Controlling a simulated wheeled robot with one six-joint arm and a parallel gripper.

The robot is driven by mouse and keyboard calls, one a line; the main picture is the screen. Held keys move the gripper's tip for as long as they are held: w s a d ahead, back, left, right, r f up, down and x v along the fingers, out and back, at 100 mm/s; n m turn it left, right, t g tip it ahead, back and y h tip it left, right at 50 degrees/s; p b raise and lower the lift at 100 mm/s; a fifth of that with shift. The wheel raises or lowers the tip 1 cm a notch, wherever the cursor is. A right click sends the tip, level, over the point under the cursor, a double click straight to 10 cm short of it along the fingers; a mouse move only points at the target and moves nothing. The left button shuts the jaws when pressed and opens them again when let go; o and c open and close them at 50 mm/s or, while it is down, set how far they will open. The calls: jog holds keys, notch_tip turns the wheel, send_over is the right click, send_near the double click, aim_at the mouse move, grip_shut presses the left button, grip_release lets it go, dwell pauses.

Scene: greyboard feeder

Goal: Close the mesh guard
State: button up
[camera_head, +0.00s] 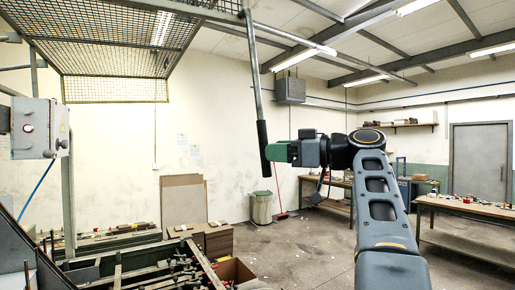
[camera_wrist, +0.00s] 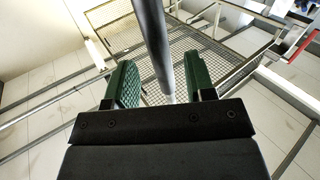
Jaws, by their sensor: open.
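The mesh guard (camera_head: 120,38) is a metal-framed wire mesh hood, raised at the upper left in the head view. Its mesh also shows behind the fingers in the wrist view (camera_wrist: 205,62). A grey bar (camera_head: 254,70) hangs down from its front corner and ends in a black grip (camera_head: 263,150). My gripper (camera_head: 277,152) is at the black grip, from its right. In the wrist view the bar (camera_wrist: 152,35) runs between the two green fingers of my open gripper (camera_wrist: 160,65), with gaps on both sides. Contact cannot be told.
A grey control box (camera_head: 40,128) stands at the left. A bin (camera_head: 261,207) stands by the wall. A workbench (camera_head: 465,207) is at the right, with open floor between.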

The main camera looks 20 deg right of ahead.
jog(key=shift+p+x, duration=0.6)
jog(key=shift+x, duration=2.25)
grip_shut()
